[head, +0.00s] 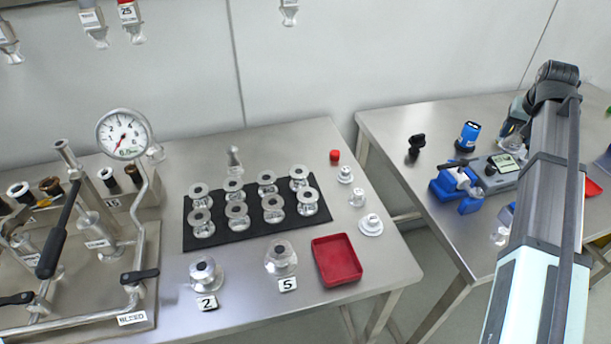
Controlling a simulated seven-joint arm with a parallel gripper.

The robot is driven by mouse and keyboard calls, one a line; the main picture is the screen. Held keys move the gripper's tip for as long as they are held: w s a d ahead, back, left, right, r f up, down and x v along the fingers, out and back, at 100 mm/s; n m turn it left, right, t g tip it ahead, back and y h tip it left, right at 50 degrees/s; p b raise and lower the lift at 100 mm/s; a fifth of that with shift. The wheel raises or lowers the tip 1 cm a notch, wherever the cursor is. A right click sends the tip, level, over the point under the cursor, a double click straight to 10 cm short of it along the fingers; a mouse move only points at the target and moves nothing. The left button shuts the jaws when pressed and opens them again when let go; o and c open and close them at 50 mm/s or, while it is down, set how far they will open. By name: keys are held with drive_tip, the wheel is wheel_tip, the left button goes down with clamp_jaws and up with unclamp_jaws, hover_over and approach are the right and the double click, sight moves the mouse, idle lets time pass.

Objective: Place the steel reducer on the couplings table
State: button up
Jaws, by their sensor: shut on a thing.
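My arm rises at the right of the head view and bends down behind its own forearm, so my gripper and anything in it are hidden. The left steel table (300,140) carries a black mat (222,242) with two rows of flanged steel couplings (237,215). Small steel fittings stand right of the mat: one at the back (344,174), one in the middle (357,197) and a wide-based one in front (370,225). I cannot tell whether any of them is the steel reducer.
A red tray (337,260) lies at the left table's front right, beside clear-looking pieces labelled 2 (206,275) and 5 (281,259). A gauge and pipe rig (125,135) fills the left. A gap separates the right table (400,120), which holds a blue vise (458,187).

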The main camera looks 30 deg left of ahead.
drive_tip(key=shift+d+r, duration=0.1)
drive_tip(key=shift+d, duration=0.45)
drive_tip(key=s+a+n+g+y, duration=0.1)
drive_tip(key=s+a+n, duration=0.25)
drive_tip(key=a, duration=1.05)
drive_tip(key=s+a+n+y, duration=0.2)
drive_tip(key=s+a+n, duration=0.15)
drive_tip(key=a, duration=1.05)
drive_tip(key=s+a+n+g+y, duration=0.1)
drive_tip(key=s+a+n, duration=0.25)
drive_tip(key=a, duration=1.05)
drive_tip(key=s+a+n+g, duration=0.5)
drive_tip(key=s+a+n, duration=0.8)
drive_tip(key=s+a, duration=1.95)
drive_tip(key=shift+w+a+f, duration=0.1)
drive_tip(key=shift+a+f, duration=0.05)
drive_tip(key=shift+f, duration=4.95)
drive_tip(key=shift+f, duration=0.1)
drive_tip(key=o, duration=1.2)
